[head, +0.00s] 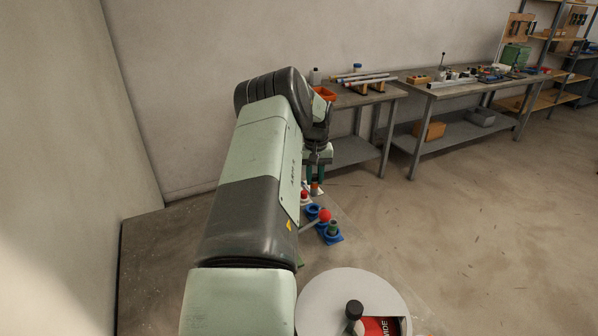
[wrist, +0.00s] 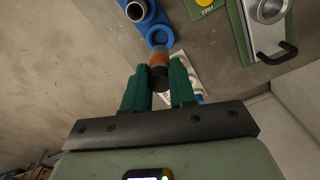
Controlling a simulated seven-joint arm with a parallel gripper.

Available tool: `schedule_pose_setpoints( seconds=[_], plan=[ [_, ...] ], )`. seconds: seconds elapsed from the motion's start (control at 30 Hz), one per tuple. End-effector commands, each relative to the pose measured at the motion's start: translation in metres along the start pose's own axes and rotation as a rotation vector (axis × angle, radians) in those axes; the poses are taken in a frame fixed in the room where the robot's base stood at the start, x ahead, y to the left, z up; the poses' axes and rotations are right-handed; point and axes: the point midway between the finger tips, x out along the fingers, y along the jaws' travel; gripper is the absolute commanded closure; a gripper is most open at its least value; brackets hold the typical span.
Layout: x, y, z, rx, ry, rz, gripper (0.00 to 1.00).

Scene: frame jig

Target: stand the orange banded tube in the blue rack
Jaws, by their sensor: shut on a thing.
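My gripper (wrist: 159,74) is shut on the orange banded tube (wrist: 158,60), which has a grey end, an orange band and a dark end between the green fingers. In the head view my gripper (head: 316,176) points down, with the orange of the tube (head: 315,188) showing just below it. The blue rack (wrist: 153,20) lies just beyond the tube in the wrist view. Its nearer round socket looks empty, and a grey tube stands in the farther one. In the head view the rack (head: 312,211) is partly hidden by other things.
A green fixture (wrist: 241,28) with a metal cylinder and dark handle is right of the rack in the wrist view, beside a yellow piece (wrist: 205,4).

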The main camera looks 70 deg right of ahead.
Motion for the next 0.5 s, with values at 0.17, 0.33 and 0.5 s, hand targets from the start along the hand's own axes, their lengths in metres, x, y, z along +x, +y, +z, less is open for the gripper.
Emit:
schedule_pose_setpoints(
  seconds=[0.17,0.33,0.5],
  plan=[
    [0.009,0.000,0.000,0.000,-0.001,-0.001,1.00],
    [0.023,0.000,0.000,0.000,0.000,0.000,1.00],
    [0.040,0.000,0.000,0.000,0.000,-0.001,1.00]
  ],
)
